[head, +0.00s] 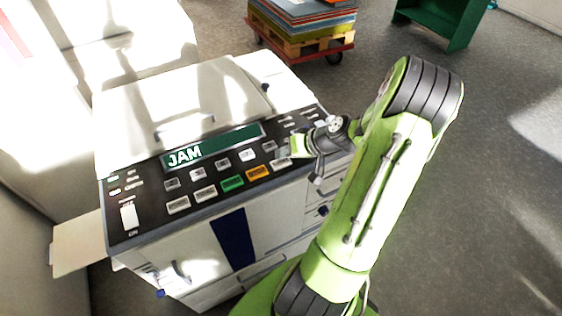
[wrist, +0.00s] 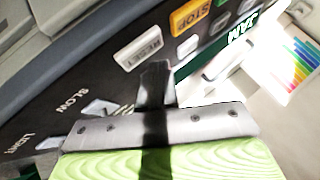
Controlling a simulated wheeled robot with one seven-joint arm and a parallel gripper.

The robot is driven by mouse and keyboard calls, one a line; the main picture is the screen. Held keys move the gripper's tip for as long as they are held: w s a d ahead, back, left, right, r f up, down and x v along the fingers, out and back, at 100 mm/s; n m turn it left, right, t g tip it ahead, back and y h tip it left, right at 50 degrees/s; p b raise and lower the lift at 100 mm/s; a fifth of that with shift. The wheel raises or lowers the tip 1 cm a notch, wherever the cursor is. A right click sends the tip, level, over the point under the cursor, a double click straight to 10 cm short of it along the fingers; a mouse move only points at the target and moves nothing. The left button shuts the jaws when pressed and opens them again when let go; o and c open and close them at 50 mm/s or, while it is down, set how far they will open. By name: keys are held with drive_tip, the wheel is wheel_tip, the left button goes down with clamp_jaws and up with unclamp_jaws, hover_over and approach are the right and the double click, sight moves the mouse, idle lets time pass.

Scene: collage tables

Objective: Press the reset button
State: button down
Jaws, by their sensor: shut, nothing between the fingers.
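The reset button (wrist: 140,52) is a whitish key lettered RESET on the copier's dark panel. It sits beside the orange STOP button (wrist: 189,14), which also shows in the head view (head: 258,172). My gripper (wrist: 156,68) is shut and empty, its dark fingertips close beside the reset button's edge in the wrist view. I cannot tell whether they touch the panel. In the head view my gripper (head: 290,152) hangs over the right part of the panel, by the keys right of STOP. The green display (head: 212,146) reads JAM.
The copier (head: 180,100) has a white lid behind the panel and a tray (head: 78,243) sticking out at left. A green button (head: 232,183) sits left of STOP. A loaded cart (head: 303,25) and a green shelf (head: 440,20) stand behind. Floor at right is clear.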

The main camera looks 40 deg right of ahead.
sight(284, 163)
drive_tip(key=shift+f+b, duration=0.4)
drive_tip(key=shift+f+b, duration=0.4)
idle(0.4)
drive_tip(key=shift+r, duration=0.15)
drive_tip(key=shift+r+p, duration=0.6)
drive_tip(key=shift+r, duration=0.1)
wheel_tip(284, 163, up, 5)
drive_tip(key=p, duration=0.4)
drive_tip(key=shift+r, duration=0.1)
idle(0.6)
